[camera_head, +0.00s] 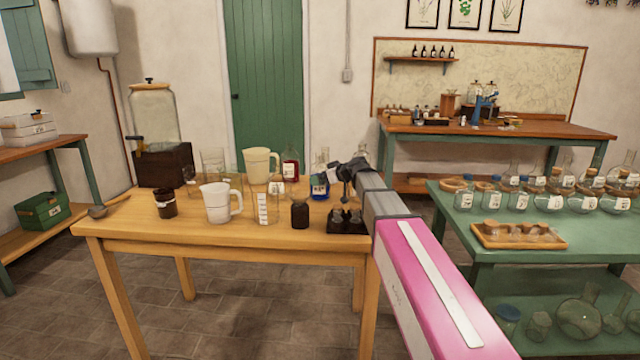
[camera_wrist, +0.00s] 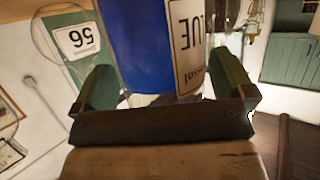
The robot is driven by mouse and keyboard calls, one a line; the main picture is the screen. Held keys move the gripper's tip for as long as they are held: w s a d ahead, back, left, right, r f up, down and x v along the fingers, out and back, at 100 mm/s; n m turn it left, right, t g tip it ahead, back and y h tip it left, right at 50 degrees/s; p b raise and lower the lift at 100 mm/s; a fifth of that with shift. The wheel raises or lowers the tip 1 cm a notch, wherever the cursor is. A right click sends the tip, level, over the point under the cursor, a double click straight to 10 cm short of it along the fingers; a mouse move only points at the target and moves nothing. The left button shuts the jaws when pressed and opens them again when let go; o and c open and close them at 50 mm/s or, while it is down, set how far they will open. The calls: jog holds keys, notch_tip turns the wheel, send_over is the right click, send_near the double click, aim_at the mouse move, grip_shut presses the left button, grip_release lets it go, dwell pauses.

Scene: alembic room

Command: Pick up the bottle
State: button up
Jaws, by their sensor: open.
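The bottle with blue contents (camera_head: 319,187) stands on the wooden table near its right end, partly hidden by my gripper (camera_head: 343,175). In the wrist view the blue bottle (camera_wrist: 138,45) is large and close, with a white label, upside down, reading "UE". My gripper (camera_wrist: 165,78) is open, its two green-padded fingers on either side of the blue bottle. Whether the pads touch it, I cannot tell. Other bottles on the table are a dark brown one (camera_head: 299,213) and one with red contents (camera_head: 290,166).
On the wooden table (camera_head: 230,242) are a white jug (camera_head: 217,203), a cream jug (camera_head: 257,166), a beaker (camera_head: 267,207) and a dark rack (camera_head: 346,222) close under my gripper. A glass labelled 56 (camera_wrist: 82,42) is beside the blue bottle. A green table (camera_head: 470,235) stands right.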

aim_at(323, 167)
jog(key=c, duration=1.2)
jog(key=shift+r, duration=0.25)
jog(key=shift+r, duration=1.75)
jog(key=shift+s+a+r, duration=1.15)
jog(key=shift+s+a, duration=0.05)
jog(key=shift+a, duration=0.3)
jog(key=shift+s+a+r, duration=1.2)
jog(key=shift+s+a, duration=0.05)
jog(key=shift+a, duration=0.2)
jog(key=shift+s+a+r, duration=1.15)
jog(key=shift+s+a, duration=0.05)
jog(key=shift+a, duration=0.3)
